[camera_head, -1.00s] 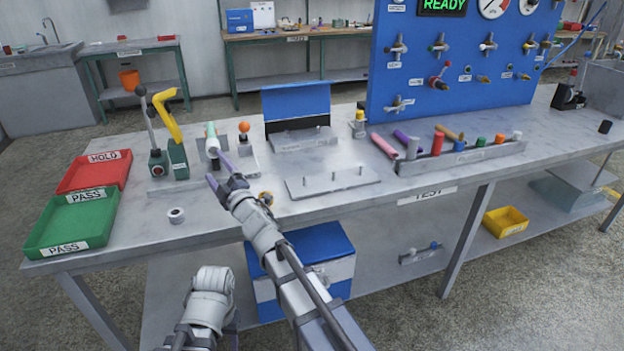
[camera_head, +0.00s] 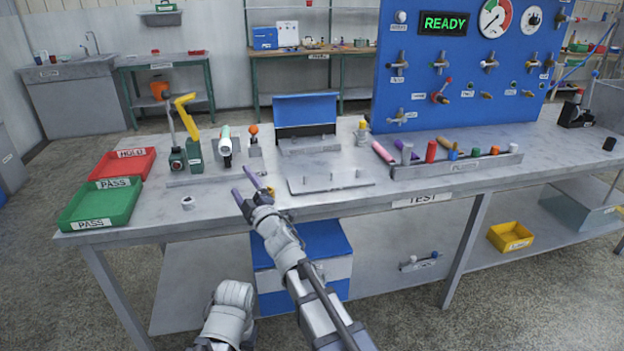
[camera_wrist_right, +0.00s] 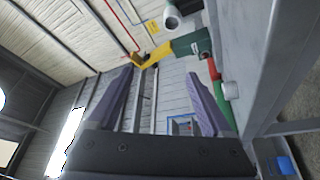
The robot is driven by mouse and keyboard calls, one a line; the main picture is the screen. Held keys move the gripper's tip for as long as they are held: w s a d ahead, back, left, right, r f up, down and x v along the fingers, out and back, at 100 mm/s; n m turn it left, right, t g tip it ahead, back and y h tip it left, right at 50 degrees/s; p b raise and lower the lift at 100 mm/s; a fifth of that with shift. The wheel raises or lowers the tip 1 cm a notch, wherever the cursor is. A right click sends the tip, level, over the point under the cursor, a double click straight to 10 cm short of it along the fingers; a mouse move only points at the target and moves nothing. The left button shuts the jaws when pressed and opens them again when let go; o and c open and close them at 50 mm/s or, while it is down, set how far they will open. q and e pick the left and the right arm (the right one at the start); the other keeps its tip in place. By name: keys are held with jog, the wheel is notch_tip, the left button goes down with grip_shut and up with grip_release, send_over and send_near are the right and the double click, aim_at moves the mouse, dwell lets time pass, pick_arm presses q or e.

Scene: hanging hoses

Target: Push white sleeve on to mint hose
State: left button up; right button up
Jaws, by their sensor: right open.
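The mint hose (camera_head: 224,131) points toward me from a stand at the back left of the bench. The white sleeve (camera_head: 226,146) is at its near end, with a dark opening facing me; how far it sits over the hose I cannot tell. The white sleeve (camera_wrist_right: 172,20) also shows at the top of the right wrist view, beyond the fingers. My right gripper (camera_head: 243,182) is open, its purple fingers empty, below and slightly right of the sleeve and apart from it. The right wrist view shows the fingers (camera_wrist_right: 160,85) wide apart. My left gripper is not in view.
A yellow-handled green clamp (camera_head: 192,145) stands left of the sleeve, an orange-tipped post (camera_head: 253,133) right of it. A white ring (camera_head: 187,203) lies in front. Red (camera_head: 122,165) and green (camera_head: 100,205) trays are at left, a pegged plate (camera_head: 330,182) at right.

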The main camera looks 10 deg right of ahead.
jog(key=w+d+m+g+h+p, duration=0.1)
jog(key=d+m+g+h+p, duration=0.2)
jog(key=d, duration=1.4)
jog(key=shift+d+r+m+h+p, duration=0.25)
jog(key=shift+m+h+p, duration=1.65)
jog(key=shift+h+p, duration=1)
jog(key=s+a+f+m+g, duration=0.35)
jog(key=s+f+g, duration=0.35)
jog(key=s, duration=0.4)
jog(key=s+a+f+m+g, duration=0.2)
jog(key=s+a+f+g, duration=0.25)
jog(key=s+f, duration=0.55)
jog(key=s+a+g+p, duration=0.1)
jog(key=s+a+g, duration=0.1)
jog(key=s, duration=0.5)
jog(key=s+a+g, duration=0.2)
jog(key=s+g, duration=0.1)
jog(key=s, duration=0.5)
notch_tip(320, 180, up, 12)
jog(key=w+p, duration=0.1)
jog(key=p, duration=1.1)
jog(key=shift+d+r+y, duration=0.15)
jog(key=shift+d+y, duration=0.15)
